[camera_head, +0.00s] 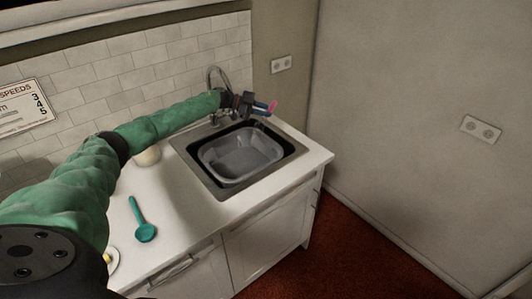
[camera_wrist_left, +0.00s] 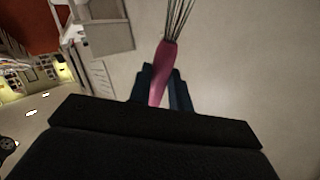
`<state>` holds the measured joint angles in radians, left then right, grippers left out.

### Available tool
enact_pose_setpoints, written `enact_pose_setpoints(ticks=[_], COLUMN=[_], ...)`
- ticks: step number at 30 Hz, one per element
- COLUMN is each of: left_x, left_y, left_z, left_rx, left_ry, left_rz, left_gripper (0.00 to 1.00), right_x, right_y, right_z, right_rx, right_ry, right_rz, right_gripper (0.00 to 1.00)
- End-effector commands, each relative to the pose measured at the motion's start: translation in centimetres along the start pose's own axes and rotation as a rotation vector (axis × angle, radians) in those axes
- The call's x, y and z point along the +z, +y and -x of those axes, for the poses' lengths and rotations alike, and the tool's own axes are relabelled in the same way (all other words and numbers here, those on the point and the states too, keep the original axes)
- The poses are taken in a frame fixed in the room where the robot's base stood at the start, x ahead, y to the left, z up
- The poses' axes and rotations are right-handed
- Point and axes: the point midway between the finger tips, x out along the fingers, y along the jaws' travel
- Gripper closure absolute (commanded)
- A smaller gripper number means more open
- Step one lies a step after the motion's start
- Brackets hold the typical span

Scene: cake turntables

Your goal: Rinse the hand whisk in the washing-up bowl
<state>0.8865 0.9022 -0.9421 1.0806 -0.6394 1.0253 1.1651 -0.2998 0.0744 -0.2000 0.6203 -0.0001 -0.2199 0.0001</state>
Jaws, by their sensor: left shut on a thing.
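My left gripper (camera_head: 262,106) is above the far right side of the sink, with my green-sleeved arm reaching in from the left. It is shut on the hand whisk (camera_head: 272,106), whose pink handle shows at the fingertips. In the left wrist view the pink handle of the whisk (camera_wrist_left: 163,70) sits between the dark fingers, and its thin wires run up out of the frame. The grey washing-up bowl (camera_head: 240,178) sits in the sink, below the gripper and to its left in the picture. The whisk is apart from the bowl. My right gripper is not in view.
The dark sink (camera_head: 205,190) is set in a white worktop (camera_head: 175,235). A curved metal tap (camera_head: 211,75) stands behind it, close to my arm. A teal spoon (camera_head: 142,222) lies left of the sink, and a pale round pot (camera_head: 148,155) stands near the tiled wall.

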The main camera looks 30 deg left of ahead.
Motion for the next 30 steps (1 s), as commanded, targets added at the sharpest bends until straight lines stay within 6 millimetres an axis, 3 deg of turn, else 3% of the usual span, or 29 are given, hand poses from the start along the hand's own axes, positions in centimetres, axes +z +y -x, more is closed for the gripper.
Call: enact_pose_setpoints(ticks=[13,30], left_x=[-0.3,-3.5], left_y=[-0.1,-1.6], left_z=[0.1,1.2], left_rx=[0.000,0.000], left_ry=[0.000,0.000], left_rz=[0.000,0.000], left_gripper=[1.00,1.00], right_x=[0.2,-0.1], right_y=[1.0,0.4], right_z=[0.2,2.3], right_rx=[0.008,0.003], right_ry=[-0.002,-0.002], right_rz=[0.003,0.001], right_gripper=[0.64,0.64])
